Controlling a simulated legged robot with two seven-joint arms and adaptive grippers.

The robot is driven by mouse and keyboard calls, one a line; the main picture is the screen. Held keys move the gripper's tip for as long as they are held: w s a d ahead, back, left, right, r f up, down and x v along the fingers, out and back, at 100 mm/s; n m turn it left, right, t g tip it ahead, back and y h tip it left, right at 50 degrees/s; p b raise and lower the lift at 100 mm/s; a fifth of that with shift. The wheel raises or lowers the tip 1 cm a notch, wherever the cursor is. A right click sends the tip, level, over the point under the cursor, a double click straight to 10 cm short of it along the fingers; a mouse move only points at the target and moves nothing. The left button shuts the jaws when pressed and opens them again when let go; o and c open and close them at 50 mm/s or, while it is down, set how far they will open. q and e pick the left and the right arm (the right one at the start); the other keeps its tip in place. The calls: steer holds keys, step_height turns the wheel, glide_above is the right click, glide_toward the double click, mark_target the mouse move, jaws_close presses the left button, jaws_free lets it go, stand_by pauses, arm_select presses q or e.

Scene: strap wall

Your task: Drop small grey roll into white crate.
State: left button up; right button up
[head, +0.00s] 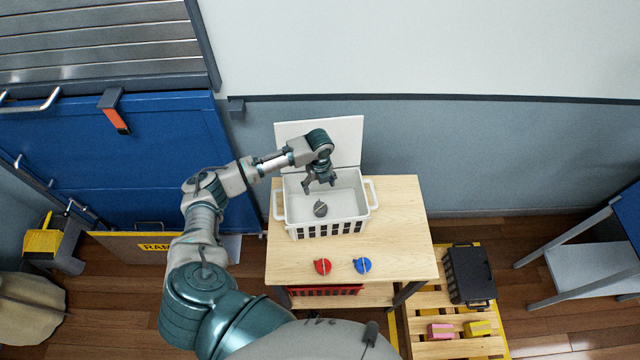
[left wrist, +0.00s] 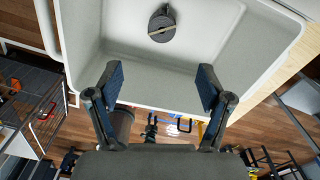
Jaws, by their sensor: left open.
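The small grey roll (head: 320,208) lies on the floor of the white crate (head: 330,228), near the crate's front wall in the head view. In the left wrist view the roll (left wrist: 162,27) shows dark grey with a pale band across it, inside the crate (left wrist: 215,88). My left gripper (head: 319,187) is above the crate, apart from the roll. In the left wrist view its fingers (left wrist: 160,85) are spread with nothing between them. My right gripper is not in view.
The crate stands on a wooden table (head: 400,225), its white lid (head: 345,140) raised behind. A red roll (head: 322,266) and a blue roll (head: 362,265) lie in front. A red basket (head: 325,290) is below. A black case (head: 468,274) sits on a pallet at right.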

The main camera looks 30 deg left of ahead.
arm_select(q)
step_height(320, 180, up, 9)
steer(key=shift+d+f, duration=0.15)
steer(key=shift+f, duration=0.05)
steer(key=shift+f, duration=0.1)
stand_by(0.4)
